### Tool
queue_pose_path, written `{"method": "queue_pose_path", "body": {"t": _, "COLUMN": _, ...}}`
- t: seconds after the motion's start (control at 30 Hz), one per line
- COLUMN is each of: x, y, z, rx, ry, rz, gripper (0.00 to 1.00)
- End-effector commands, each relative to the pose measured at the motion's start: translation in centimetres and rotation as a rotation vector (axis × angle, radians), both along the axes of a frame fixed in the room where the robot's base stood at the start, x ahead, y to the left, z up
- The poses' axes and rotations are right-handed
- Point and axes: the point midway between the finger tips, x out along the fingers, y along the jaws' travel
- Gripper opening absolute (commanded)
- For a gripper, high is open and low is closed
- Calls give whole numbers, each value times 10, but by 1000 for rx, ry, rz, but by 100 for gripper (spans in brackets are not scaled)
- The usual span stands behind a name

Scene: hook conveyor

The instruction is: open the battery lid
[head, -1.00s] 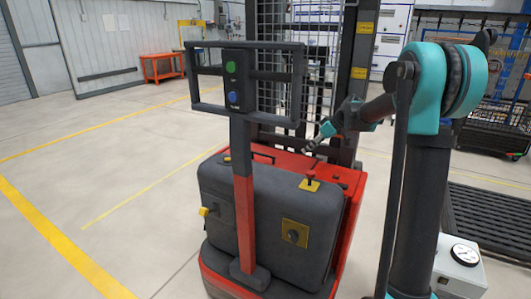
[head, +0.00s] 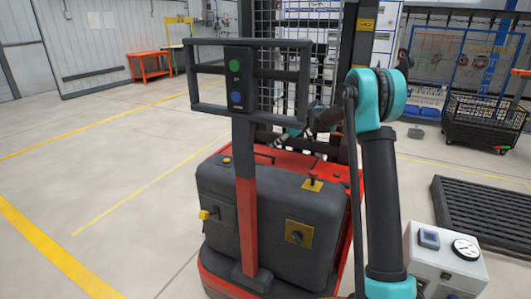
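A red and dark grey pallet stacker stands in the middle of the head view. Its red top panel (head: 288,159), apparently the battery lid, lies flat behind the grey front housing (head: 270,205). A thin black handle (head: 264,156) stands up at the panel's left part, partly hidden by the upright post. My arm reaches in from the right, and my gripper (head: 281,141) is above the red panel, a little right of and above the handle. Its fingers are small and dark, so I cannot tell whether they are open or shut.
The stacker's post (head: 244,190) and control frame (head: 248,78) with green and blue buttons stand in front of the panel. A black mast is behind. A white gauge box (head: 446,262) is at right. The left floor is clear.

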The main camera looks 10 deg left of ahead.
Motion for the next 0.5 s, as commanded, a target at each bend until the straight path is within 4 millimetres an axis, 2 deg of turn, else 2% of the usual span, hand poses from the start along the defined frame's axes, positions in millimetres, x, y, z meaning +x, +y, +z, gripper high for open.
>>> {"method": "queue_pose_path", "body": {"t": 0.2, "x": 11, "y": 30, "z": -31, "rx": 0, "ry": 0, "rz": 1, "gripper": 31}}
{"method": "queue_pose_path", "body": {"t": 0.5, "x": 19, "y": 54, "z": -56, "rx": 1, "ry": 0, "rz": 0, "gripper": 31}}
